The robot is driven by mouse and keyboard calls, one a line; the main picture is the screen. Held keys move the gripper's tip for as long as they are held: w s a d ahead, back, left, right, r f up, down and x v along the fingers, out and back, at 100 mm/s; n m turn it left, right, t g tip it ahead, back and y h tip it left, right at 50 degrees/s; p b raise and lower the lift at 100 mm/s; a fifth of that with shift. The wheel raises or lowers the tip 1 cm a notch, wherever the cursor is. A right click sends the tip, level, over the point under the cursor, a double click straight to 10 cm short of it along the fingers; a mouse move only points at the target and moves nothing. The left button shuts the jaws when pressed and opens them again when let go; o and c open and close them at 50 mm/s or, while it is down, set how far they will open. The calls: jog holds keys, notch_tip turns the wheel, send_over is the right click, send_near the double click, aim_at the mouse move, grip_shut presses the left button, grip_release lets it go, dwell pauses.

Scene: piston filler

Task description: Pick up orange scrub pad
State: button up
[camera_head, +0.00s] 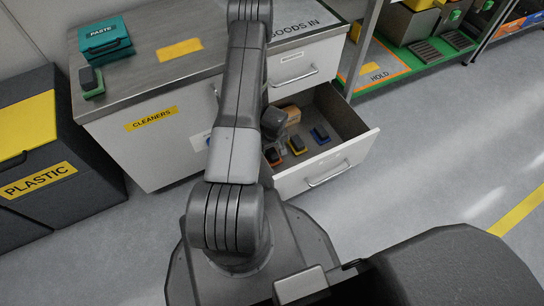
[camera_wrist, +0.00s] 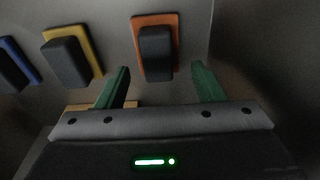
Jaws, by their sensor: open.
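The orange scrub pad (camera_wrist: 140,22) has a dark grip block on an orange base and lies in the open drawer. It is near the top middle of the wrist view, and in the head view it is partly hidden by my arm (camera_head: 272,157). My gripper (camera_wrist: 160,78) is open and empty, with its two green fingers apart. In the wrist view the fingertips lie just below the pad, one toward each side of it. I cannot tell the height between the fingertips and the pad.
A yellow pad (camera_wrist: 88,48) and a blue pad (camera_wrist: 22,52) lie beside the orange one in the open drawer (camera_head: 345,160). A cardboard-coloured box (camera_head: 291,113) is at the drawer's back. A green pad (camera_head: 91,82) and a teal paste box (camera_head: 105,40) stand on the counter.

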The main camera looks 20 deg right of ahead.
aim_at(272, 152)
jog(key=f, duration=0.1)
jog(key=f+b, duration=0.1)
jog(key=f, duration=0.1)
jog(key=f+b, duration=0.1)
jog(key=f, duration=0.1)
jog(key=shift+w+d+f, duration=0.1)
jog(key=shift+w+d, duration=0.05)
jog(key=shift+w, duration=0.2)
jog(key=shift+c, duration=0.2)
jog(key=c, duration=0.6)
notch_tip(272, 152, up, 10)
jog(key=p, duration=0.3)
jog(key=shift+o, duration=0.8)
jog(key=shift+c, duration=0.3)
